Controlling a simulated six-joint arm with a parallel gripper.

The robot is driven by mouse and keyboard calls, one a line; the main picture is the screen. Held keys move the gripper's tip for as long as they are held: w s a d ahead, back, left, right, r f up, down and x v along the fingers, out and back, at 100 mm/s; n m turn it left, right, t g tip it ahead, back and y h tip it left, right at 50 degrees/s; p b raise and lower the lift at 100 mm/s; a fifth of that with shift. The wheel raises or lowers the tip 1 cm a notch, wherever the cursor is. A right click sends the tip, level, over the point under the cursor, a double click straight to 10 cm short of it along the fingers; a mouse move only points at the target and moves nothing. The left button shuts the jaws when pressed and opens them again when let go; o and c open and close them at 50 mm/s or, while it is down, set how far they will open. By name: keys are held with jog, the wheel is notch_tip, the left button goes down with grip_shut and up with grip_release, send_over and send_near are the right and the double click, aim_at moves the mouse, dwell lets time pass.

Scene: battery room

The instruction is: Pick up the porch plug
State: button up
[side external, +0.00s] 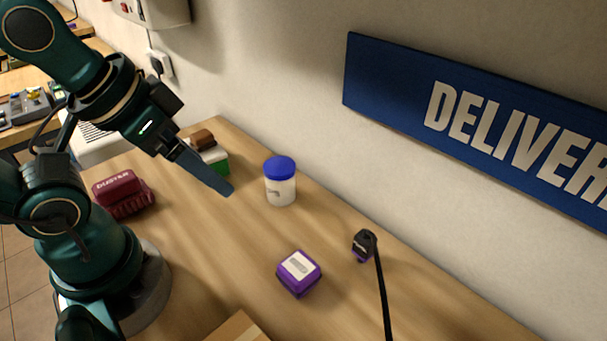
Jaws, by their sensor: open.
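A black plug with a purple part (362,246) sits on the wooden table, towards the wall, with a thick black cable running from it to the lower edge of the picture. I cannot read any name on it, so I cannot confirm that it is the porch plug. My gripper (228,190) is above the table, left of the plug and well apart from it. It is open and holds nothing that I can see. Its fingers are seen nearly edge-on, so one hides the other.
A purple block with a white label (299,272) lies left of the plug. A white jar with a blue lid (280,181) stands right of my gripper. A dark red object (122,194) and a green, white and brown item (209,153) are further left. A cardboard edge (238,328) shows in front.

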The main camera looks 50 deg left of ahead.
jog(key=shift+c, duration=0.9)
